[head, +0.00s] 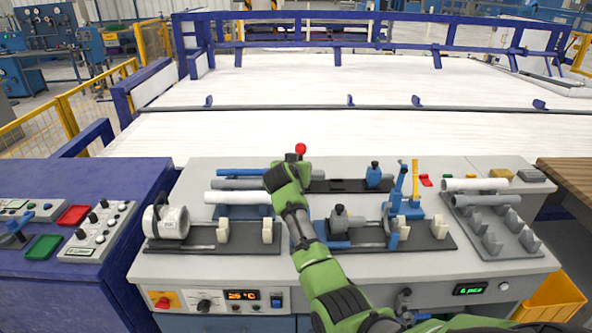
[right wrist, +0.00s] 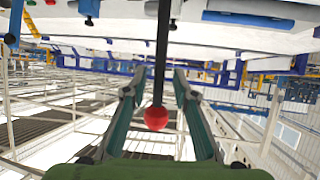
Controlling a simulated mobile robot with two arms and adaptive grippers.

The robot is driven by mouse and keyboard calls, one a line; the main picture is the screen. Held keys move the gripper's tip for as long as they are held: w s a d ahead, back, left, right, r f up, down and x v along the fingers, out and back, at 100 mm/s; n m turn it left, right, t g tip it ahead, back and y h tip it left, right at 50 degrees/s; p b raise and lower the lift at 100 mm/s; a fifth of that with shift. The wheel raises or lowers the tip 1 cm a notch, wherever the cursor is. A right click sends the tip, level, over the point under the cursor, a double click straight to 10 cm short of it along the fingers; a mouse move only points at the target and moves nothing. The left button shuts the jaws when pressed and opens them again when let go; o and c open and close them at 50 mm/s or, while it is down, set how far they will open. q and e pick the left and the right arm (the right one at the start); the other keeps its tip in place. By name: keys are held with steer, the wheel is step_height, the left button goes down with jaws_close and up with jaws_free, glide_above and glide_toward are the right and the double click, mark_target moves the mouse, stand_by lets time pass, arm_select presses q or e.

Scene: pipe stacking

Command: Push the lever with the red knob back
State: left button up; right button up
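The red knob (head: 300,148) stands just beyond my right gripper (head: 286,170) at the back edge of the workbench in the head view. Its lever shaft is hidden there behind the gripper. In the right wrist view the round red knob (right wrist: 156,118) sits on the end of a thin black lever shaft (right wrist: 161,55). The shaft runs between the two fingers of my right gripper (right wrist: 157,85). The fingers are apart, with a visible gap on each side of the shaft and knob. My left gripper is out of view.
The grey workbench (head: 170,262) carries a white pipe (head: 226,197), a blue rod (head: 238,173), clamp fixtures and a pipe rack (head: 508,240) at right. A control panel (head: 100,228) is at left. A wide white bed (head: 330,80) lies behind.

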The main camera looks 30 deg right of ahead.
steer(key=v, duration=1)
steer(key=shift+s+a, duration=0.1)
steer(key=shift+s, duration=0.05)
